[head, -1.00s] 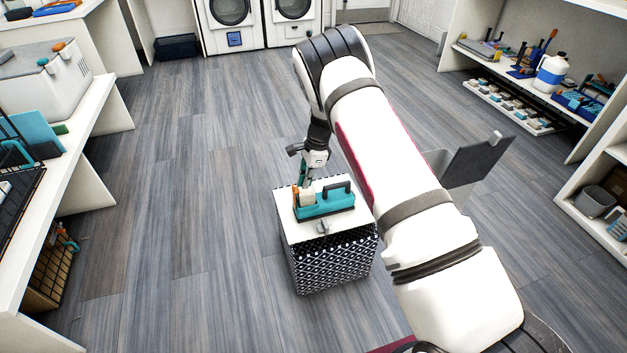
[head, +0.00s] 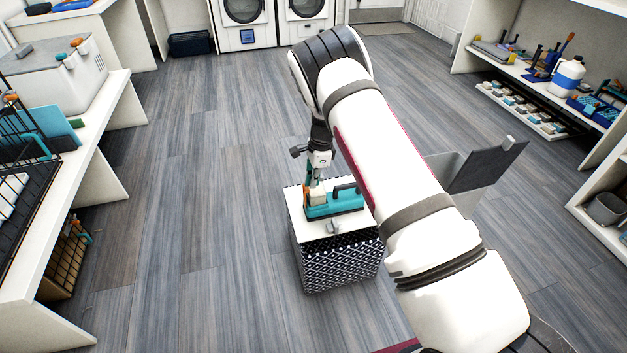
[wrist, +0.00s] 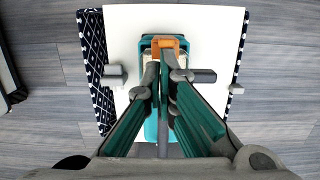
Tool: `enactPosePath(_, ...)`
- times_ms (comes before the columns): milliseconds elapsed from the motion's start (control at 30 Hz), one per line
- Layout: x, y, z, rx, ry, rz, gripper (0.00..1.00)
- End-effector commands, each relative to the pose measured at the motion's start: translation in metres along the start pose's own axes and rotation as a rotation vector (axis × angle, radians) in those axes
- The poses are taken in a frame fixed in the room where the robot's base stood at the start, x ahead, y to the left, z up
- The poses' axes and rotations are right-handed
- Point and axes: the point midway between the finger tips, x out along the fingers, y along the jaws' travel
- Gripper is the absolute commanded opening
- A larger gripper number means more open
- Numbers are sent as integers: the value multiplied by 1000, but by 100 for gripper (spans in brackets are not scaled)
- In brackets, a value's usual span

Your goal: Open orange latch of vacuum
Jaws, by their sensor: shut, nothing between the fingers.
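The teal vacuum (head: 336,202) with a dark handle lies on the white top of a patterned box in the head view. Its orange latch (wrist: 168,43) shows at the top end of the teal body in the wrist view, just beyond my fingertips. My gripper (head: 314,183) points down at the left end of the vacuum. In the wrist view my gripper (wrist: 165,66) has its fingertips together and empty, next to the latch. I cannot tell whether they touch it. The fingers hide much of the vacuum's body in the wrist view.
The black-and-white patterned box (head: 338,264) stands alone on the wooden floor (head: 180,220). A dark panel (head: 486,166) stands right of my arm. A white bench (head: 120,105) runs along the left, and shelves (head: 540,95) stand at the right. Floor around the box is clear.

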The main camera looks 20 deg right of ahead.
Motion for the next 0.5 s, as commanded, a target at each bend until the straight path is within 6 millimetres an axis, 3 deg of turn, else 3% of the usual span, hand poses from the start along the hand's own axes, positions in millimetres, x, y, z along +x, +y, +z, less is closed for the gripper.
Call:
enactPosePath(267,-1,0,9,-4,91,1,0)
enactPosePath(500,2,0,28,-11,282,1,0)
